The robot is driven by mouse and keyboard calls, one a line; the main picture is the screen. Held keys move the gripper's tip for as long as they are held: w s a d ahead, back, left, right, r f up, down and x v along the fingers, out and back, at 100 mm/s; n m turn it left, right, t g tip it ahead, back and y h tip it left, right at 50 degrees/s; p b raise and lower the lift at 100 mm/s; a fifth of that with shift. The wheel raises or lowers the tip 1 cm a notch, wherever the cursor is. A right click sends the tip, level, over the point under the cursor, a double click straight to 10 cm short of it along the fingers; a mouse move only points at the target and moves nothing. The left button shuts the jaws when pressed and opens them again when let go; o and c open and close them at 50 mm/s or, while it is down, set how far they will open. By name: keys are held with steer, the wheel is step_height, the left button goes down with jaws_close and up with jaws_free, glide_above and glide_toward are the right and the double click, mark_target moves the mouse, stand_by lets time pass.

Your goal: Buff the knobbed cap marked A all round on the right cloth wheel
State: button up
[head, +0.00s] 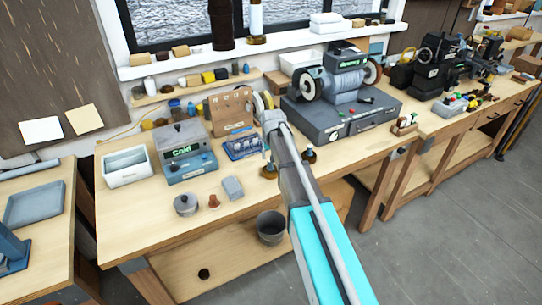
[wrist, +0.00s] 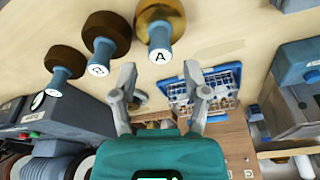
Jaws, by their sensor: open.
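The knobbed cap marked A (wrist: 163,14) is a brass disc with a blue knob, lying on the bench in the wrist view, beyond my fingertips. Two darker brown capped pieces with blue knobs (wrist: 107,28) lie to its left. My gripper (wrist: 160,82) is open and empty, apart from cap A; in the head view it (head: 272,125) is over the bench, partly hiding the caps. The buffing machine (head: 345,95) stands at the bench back with a pale wheel at each side; the right wheel (head: 372,71) is partly hidden by the machine.
A blue wire rack (wrist: 222,82) sits right of my gripper in the wrist view, with a brown box (head: 230,110) behind it. A box reading "Cold" (head: 186,155) and a white bin (head: 127,166) stand left.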

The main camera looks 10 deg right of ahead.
steer(key=shift+w+f+b, duration=0.25)
steer(key=shift+f+b, duration=0.85)
steer(key=shift+f, duration=0.15)
steer(key=shift+w+f+b, duration=0.25)
steer(key=shift+f+b, duration=0.85)
steer(key=shift+f, duration=0.15)
jaws_close()
steer(key=shift+r, duration=0.15)
step_height(320, 180, up, 6)
steer(key=p, duration=0.6)
steer(key=shift+s+d, duration=0.1)
